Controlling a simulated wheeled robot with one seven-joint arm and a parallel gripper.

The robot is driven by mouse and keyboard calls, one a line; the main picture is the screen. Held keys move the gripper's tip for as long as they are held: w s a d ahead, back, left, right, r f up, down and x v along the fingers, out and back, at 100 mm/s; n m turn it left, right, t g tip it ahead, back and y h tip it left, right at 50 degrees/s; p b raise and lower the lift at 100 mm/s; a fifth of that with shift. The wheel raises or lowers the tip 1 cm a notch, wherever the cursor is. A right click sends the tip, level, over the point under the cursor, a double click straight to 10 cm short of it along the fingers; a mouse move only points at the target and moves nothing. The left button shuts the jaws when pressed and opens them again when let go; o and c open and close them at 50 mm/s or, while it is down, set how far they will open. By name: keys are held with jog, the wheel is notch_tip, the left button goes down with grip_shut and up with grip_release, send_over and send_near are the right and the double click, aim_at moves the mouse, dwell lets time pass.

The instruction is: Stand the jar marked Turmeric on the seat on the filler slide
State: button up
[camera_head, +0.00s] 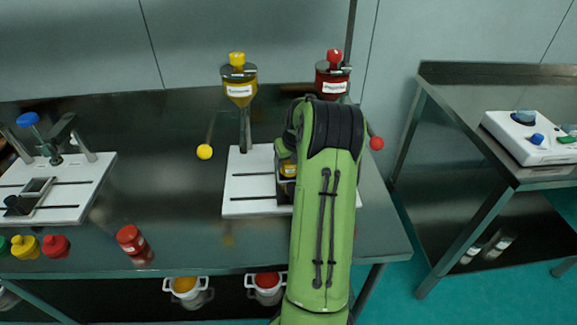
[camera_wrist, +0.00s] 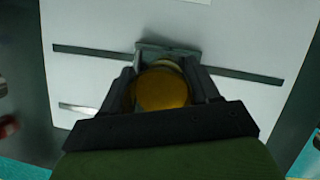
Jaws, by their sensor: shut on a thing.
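My gripper (camera_wrist: 165,88) is shut on a jar with a round yellow-orange top (camera_wrist: 163,90), seen from above in the wrist view. The jar also shows as a small yellow patch beside my arm in the head view (camera_head: 288,170). Its label is hidden. The jar is at a grey bracket-like seat (camera_wrist: 168,49) on the white filler board (camera_wrist: 105,25), right at its open side. I cannot tell whether its base rests on the seat. In the head view my arm hides most of the gripper and seat.
Yellow (camera_head: 240,88) and red (camera_head: 333,82) hoppers stand behind the board (camera_head: 238,195). A red jar (camera_head: 131,240) stands near the table's front edge. Yellow (camera_head: 25,246) and red (camera_head: 56,245) lidded things are further left, beside another white station (camera_head: 65,212). A control box (camera_head: 530,140) is on the right table.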

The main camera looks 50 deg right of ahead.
jog(key=shift+f, duration=0.3)
jog(key=shift+f, duration=0.15)
jog(key=o, duration=1.1)
jog(key=shift+o, duration=0.2)
